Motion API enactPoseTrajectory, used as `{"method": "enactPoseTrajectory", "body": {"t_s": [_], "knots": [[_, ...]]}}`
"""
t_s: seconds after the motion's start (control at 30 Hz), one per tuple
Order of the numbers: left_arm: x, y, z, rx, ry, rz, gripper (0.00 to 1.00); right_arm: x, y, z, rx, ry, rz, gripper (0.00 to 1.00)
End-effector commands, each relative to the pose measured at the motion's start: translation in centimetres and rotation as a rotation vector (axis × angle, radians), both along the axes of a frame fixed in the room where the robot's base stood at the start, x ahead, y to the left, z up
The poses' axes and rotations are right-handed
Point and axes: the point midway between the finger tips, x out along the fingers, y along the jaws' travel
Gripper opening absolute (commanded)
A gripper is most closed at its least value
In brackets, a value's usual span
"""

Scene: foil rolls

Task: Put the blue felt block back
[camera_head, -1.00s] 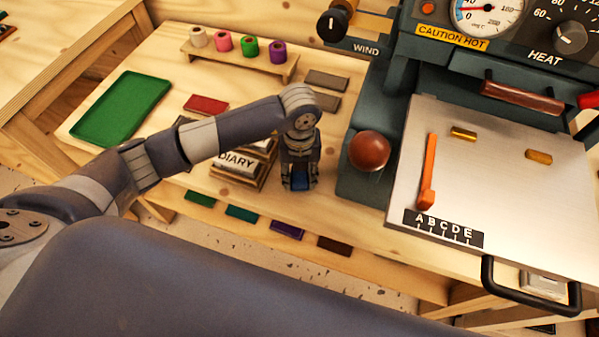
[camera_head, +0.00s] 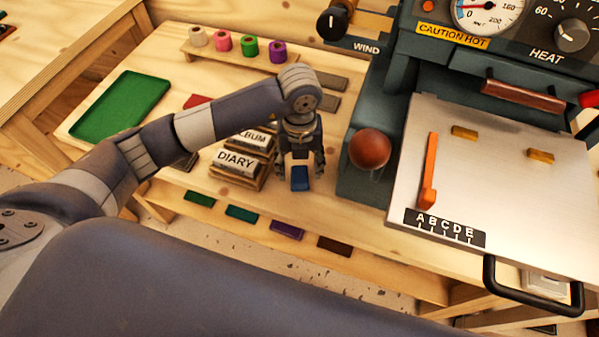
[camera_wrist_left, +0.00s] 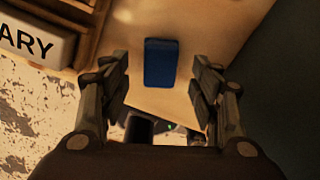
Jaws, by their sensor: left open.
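The blue felt block (camera_head: 300,179) lies on the wooden table near its front edge, just right of the DIARY block. It also shows in the left wrist view (camera_wrist_left: 160,63), lying on the wood. My left gripper (camera_head: 302,172) is open above and behind the block, its fingers apart. In the left wrist view the open fingers (camera_wrist_left: 165,85) stand to either side of the block's near end, with gaps on both sides. My right gripper is not in view.
The DIARY block (camera_head: 237,162) stands in a wooden holder left of the gripper. The machine with a red-brown knob (camera_head: 370,150) stands close on the right. A green tray (camera_head: 122,107) lies at left. Coloured pieces, such as a purple one (camera_head: 287,229), lie on a lower shelf.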

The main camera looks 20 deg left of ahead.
Motion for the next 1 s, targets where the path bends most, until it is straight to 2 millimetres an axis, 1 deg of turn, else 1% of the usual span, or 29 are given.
{"method": "enactPoseTrajectory", "body": {"t_s": [0.03, 0.2, 0.3, 0.4, 0.57, 1.0], "knots": [[0.2, 0.0, 1.2, -0.001, -0.008, -0.001, 0.57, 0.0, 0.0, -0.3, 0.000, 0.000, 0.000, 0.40], [0.1, 0.0, 4.8, -0.001, -0.005, -0.001, 0.57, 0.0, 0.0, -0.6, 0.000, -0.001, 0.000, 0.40], [0.1, 0.0, 6.4, 0.000, -0.003, 0.000, 0.57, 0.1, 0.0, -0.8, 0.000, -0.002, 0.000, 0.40], [0.0, 0.0, 7.4, 0.000, -0.001, -0.001, 0.57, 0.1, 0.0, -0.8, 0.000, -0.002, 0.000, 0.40], [0.0, 0.0, 8.1, 0.000, -0.001, 0.000, 0.57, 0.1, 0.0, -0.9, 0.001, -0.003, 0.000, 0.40], [0.0, 0.0, 8.1, 0.000, 0.000, 0.000, 0.57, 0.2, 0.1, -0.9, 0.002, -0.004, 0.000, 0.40]]}}
